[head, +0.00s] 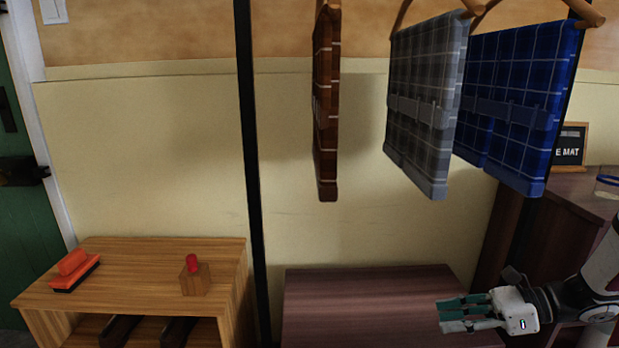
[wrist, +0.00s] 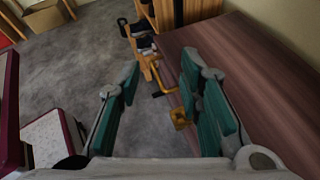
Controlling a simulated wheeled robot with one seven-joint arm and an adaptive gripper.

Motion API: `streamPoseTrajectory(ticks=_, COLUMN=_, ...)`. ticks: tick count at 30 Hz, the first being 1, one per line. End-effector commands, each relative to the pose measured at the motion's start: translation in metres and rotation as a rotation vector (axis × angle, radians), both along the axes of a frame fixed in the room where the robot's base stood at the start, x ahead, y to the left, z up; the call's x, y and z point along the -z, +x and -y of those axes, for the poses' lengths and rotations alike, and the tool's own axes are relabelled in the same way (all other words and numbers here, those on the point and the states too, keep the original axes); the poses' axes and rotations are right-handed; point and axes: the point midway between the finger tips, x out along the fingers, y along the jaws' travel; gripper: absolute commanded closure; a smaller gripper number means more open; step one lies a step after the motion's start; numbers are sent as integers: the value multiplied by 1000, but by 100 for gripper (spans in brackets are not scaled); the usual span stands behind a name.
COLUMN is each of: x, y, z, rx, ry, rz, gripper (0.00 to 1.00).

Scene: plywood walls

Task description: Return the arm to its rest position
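My gripper (head: 456,314) is at the lower right of the head view, its green fingers pointing left in front of the dark brown bench. My arm reaches in from the right edge. In the wrist view my gripper (wrist: 160,88) has its two green fingers wide apart, with nothing between them but floor and furniture farther off. The gripper is open and empty.
A dark brown bench (head: 360,300) lies beside my gripper and also shows in the wrist view (wrist: 250,75). Checked garments, such as a grey one (head: 425,100), hang above. A wooden shelf (head: 130,270) stands left. A dark cabinet (head: 575,195) stands right. Grey carpet (wrist: 80,70) is open.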

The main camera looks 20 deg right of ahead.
Motion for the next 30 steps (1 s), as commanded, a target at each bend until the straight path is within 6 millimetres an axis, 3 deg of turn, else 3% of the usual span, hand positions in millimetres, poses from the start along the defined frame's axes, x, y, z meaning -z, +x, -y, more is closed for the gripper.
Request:
streamPoseTrajectory(ticks=1, x=-16, y=1, z=-19, rx=-84, ry=-58, rz=17, gripper=67)
streamPoseTrajectory(ticks=7, x=-62, y=-12, z=-87, rx=-406, ry=-259, rz=90, gripper=67)
streamPoseTrajectory(ticks=15, x=-109, y=-57, z=-162, rx=-828, ry=-515, rz=220, gripper=67)
streamPoseTrajectory(ticks=22, x=-135, y=-110, z=-203, rx=-1171, ry=-723, rz=356, gripper=67)
streamPoseTrajectory(ticks=30, x=-149, y=-173, z=-222, rx=-1540, ry=-958, rz=540, gripper=67)
